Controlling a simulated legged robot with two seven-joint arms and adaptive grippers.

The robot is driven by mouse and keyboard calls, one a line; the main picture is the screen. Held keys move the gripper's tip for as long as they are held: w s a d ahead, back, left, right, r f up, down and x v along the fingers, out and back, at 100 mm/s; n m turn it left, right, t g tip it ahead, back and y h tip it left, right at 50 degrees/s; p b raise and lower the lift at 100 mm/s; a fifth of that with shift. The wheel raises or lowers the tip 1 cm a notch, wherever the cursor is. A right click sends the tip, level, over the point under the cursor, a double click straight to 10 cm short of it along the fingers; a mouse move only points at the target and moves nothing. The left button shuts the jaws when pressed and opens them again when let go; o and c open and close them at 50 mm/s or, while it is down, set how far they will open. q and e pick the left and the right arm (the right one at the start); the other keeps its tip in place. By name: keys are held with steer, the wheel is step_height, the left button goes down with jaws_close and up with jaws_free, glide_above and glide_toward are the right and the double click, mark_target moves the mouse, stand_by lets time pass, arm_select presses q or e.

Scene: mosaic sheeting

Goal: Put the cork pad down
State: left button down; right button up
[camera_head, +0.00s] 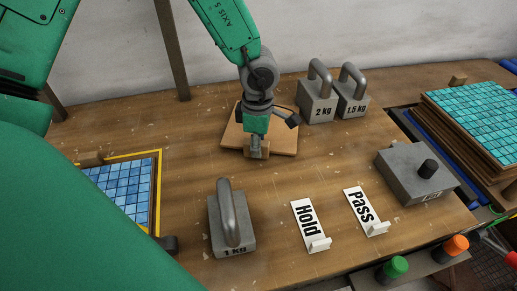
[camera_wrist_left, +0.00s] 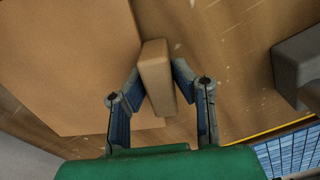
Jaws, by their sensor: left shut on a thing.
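The cork pad (camera_head: 232,136) is a flat tan square with a block-shaped grip (camera_wrist_left: 156,75) at its near edge. It lies level at the middle back of the wooden table, on or just above the wood; I cannot tell which. My left gripper (camera_head: 257,146) points down and is shut on the grip. In the left wrist view the fingers (camera_wrist_left: 157,88) stand on either side of the grip, and the pad (camera_wrist_left: 75,65) spreads out to the left. My right gripper is not in view.
Grey weights marked 2 kg (camera_head: 316,105) and 1.5 kg (camera_head: 352,98) stand behind right, a 1 kg weight (camera_head: 232,240) in front. Hold (camera_head: 308,225) and Pass (camera_head: 362,210) signs, a grey block (camera_head: 405,178) and teal tile sheets (camera_head: 478,115) are rightward. Blue tiles (camera_head: 128,185) lie left.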

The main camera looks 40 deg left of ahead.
arm_select(q)
steer(key=shift+w+a+f, duration=0.1)
steer(key=shift+a+f, duration=0.1)
steer(key=shift+f, duration=0.3)
steer(key=shift+a, duration=0.2)
steer(key=c, duration=1.3)
jaws_free()
steer(key=shift+c, duration=0.2)
steer(key=shift+d, duration=0.25)
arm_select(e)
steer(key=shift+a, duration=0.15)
arm_select(q)
steer(key=shift+r, duration=0.1)
steer(key=shift+d+r, duration=0.1)
steer(key=shift+r, duration=0.15)
steer(key=r+p, duration=0.1)
steer(key=r, duration=0.6)
steer(key=r+p, duration=0.1)
steer(key=r, duration=0.2)
steer(key=shift+a+r+p, duration=0.2)
steer(key=shift+a+p, duration=0.05)
steer(key=shift+p, duration=0.1)
steer(key=shift+d+r, duration=0.15)
steer(key=shift+r, duration=0.4)
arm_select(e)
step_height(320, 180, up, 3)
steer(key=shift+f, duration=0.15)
